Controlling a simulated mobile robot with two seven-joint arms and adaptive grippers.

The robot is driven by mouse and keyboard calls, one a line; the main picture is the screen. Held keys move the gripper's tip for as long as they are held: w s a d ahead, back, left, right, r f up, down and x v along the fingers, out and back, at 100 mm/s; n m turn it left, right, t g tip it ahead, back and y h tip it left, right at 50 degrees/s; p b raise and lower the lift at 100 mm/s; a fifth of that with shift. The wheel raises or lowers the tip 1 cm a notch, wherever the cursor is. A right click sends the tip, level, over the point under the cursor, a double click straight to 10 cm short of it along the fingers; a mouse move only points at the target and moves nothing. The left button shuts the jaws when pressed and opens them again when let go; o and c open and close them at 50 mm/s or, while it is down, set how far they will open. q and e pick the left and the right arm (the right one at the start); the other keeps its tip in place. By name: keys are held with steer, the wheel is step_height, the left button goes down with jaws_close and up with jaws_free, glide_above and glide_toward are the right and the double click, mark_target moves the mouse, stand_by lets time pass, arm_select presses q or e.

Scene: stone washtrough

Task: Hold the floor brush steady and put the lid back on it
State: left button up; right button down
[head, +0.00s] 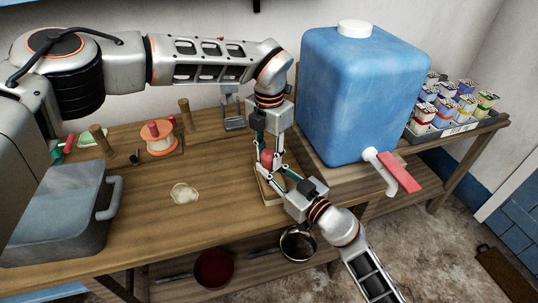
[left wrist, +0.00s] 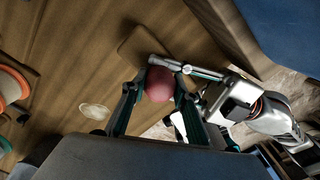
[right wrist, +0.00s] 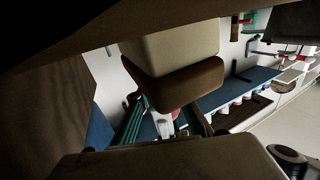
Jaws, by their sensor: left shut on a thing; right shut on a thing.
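The floor brush is a wooden block (left wrist: 140,42) on the bench; in the right wrist view it shows as a brown block (right wrist: 185,84) with a beige part (right wrist: 175,46). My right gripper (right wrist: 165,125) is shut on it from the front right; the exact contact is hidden. A red rounded piece (head: 267,156), seemingly the lid, is between the fingers of my left gripper (left wrist: 152,92). That gripper is shut on the red piece (left wrist: 158,83) from above, over the brush. Whether the red piece touches the brush is hidden by the fingers.
A large blue water tank (head: 362,85) with a red-handled tap (head: 395,172) stands close on the right. A grey basin (head: 60,215) is at the left, an orange spool (head: 159,138) behind. A pale flat patch (head: 184,193) lies on the otherwise clear middle bench.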

arm_select(q)
steer(key=m, duration=0.4)
steer(key=o, duration=1.2)
steer(key=shift+r, duration=2.25)
steer(key=shift+c, duration=0.2)
